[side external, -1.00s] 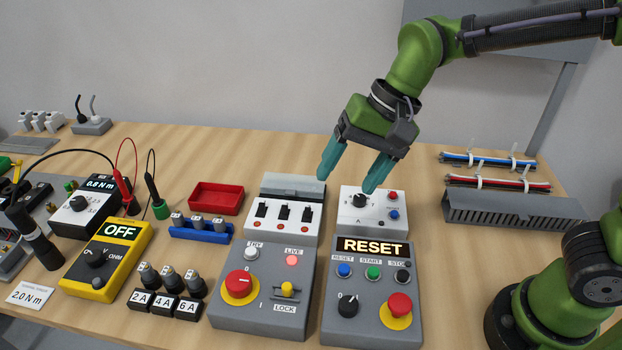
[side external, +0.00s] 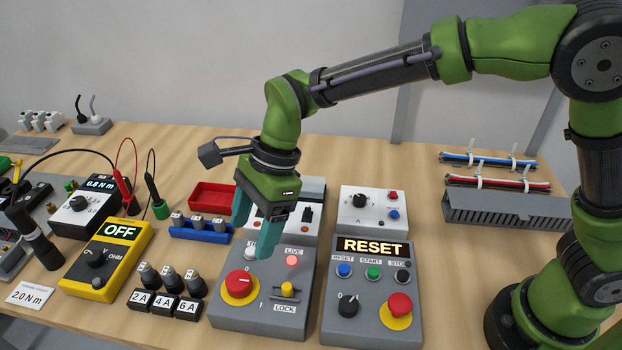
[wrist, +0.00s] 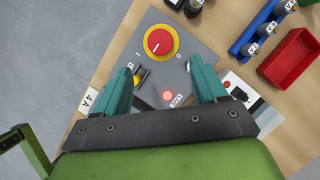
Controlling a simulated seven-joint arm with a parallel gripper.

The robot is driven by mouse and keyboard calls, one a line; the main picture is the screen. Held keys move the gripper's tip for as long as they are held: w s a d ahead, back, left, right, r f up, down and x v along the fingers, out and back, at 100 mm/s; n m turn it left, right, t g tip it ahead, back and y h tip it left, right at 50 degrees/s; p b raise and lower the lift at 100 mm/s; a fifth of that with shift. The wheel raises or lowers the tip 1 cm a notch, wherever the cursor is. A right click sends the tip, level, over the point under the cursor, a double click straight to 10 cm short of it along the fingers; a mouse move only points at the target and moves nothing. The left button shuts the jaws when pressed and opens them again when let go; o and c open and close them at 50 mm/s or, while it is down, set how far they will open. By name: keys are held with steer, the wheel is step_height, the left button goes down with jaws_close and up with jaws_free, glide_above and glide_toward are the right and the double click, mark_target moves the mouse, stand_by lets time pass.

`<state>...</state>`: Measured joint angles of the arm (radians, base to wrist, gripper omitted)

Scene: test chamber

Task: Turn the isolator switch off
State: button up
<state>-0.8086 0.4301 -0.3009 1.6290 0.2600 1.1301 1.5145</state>
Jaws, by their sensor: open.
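The isolator switch is a round red knob (side external: 239,284) on a yellow disc, on the sloped face of a grey box (side external: 262,324). It carries a small white mark; the wrist view shows the knob (wrist: 159,41) with "I" and "0" printed nearby. On the same box are a lit red LIVE lamp (side external: 292,261), a white TRY button (side external: 250,254) and a yellow LOCK tab (side external: 287,289). My gripper (side external: 252,238) is open and empty, above the box's back part. In the wrist view the knob lies beyond the gap between my fingertips (wrist: 160,70), apart from them.
A grey panel with a RESET display (side external: 372,247) and a red mushroom button (side external: 400,304) stands to the right. A white breaker box (side external: 312,190) is behind, partly hidden by my gripper. Black fuse blocks (side external: 163,305) and a yellow meter (side external: 107,260) stand left.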

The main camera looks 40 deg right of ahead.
mark_target(239, 279)
steer(key=x, duration=1)
steer(key=shift+a, duration=0.1)
steer(key=c, duration=1.1)
steer(key=shift+o, duration=0.2)
